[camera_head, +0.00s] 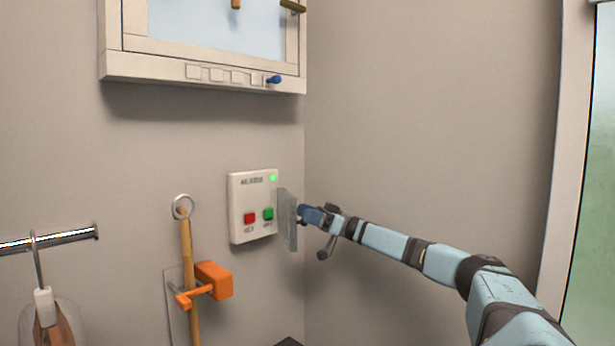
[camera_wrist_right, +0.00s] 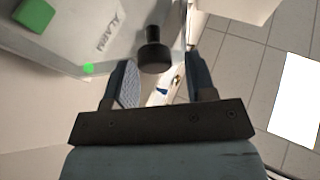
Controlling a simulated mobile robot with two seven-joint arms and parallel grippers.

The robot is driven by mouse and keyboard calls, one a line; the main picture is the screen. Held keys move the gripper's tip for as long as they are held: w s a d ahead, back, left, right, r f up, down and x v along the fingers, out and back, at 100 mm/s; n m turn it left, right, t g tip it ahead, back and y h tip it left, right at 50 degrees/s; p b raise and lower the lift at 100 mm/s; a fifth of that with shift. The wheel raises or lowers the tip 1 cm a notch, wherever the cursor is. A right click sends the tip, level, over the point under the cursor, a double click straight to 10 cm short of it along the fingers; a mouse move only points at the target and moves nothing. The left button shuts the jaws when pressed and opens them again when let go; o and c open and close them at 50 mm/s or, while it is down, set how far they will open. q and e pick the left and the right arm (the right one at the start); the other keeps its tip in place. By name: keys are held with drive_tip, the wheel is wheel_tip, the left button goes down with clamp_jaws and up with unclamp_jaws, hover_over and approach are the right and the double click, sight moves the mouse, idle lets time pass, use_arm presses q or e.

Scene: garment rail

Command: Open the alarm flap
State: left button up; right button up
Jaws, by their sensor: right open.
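The white alarm box (camera_head: 253,206) is on the wall in the head view, with a red button, a green button and a lit green lamp. Its clear flap (camera_head: 287,220) stands out from the box's right side, swung away from the buttons. My right gripper (camera_head: 304,214) is at the flap's outer side. In the right wrist view its fingers (camera_wrist_right: 160,85) are apart, with a dark knob (camera_wrist_right: 154,52) just ahead and between them. I cannot tell whether a finger touches the knob. The green button (camera_wrist_right: 34,14) also shows there. My left gripper is not in view.
A wooden pole (camera_head: 187,245) with an orange clamp (camera_head: 212,280) stands left of the alarm box. A chrome rail (camera_head: 60,238) with a hanger is farther left. A framed cabinet (camera_head: 205,70) is above. The right wall is close behind my right arm.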

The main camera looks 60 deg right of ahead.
wheel_tip(320, 180, up, 18)
drive_tip(key=shift+f, duration=0.2)
